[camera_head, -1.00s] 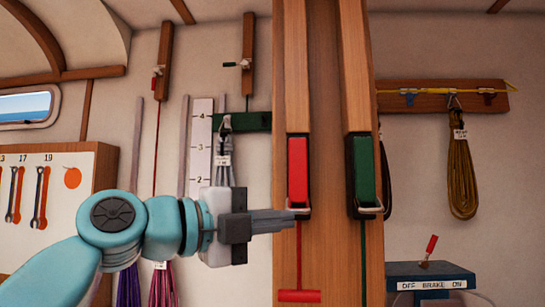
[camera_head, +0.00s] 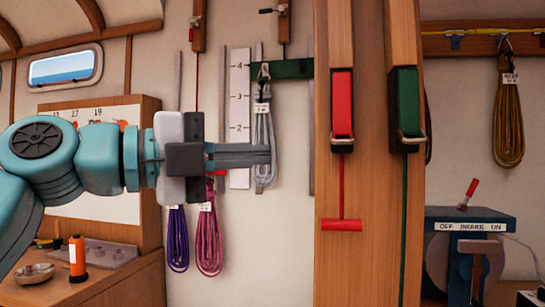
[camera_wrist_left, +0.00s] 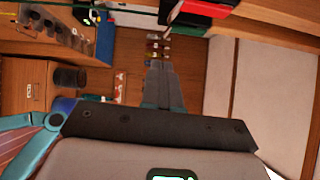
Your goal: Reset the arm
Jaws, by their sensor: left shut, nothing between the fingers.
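My left gripper (camera_head: 268,155) reaches in from the left in the head view, held level with its fingers together and nothing between them. Its fingers overlap a grey coiled line (camera_head: 264,120) in the picture; I cannot tell whether they touch it. The left wrist view also shows the shut fingers (camera_wrist_left: 160,68), pointing away from the camera. My left arm (camera_head: 70,155) is teal and stretched out. My right gripper is in neither view.
A wooden post with a red clutch (camera_head: 342,105) and a green clutch (camera_head: 407,105) stands to the right of the gripper. Purple (camera_head: 178,238) and pink (camera_head: 209,238) coils hang below it. A brake box (camera_head: 470,222) is at right. A bench (camera_head: 95,280) with a bowl (camera_head: 34,273) is at lower left.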

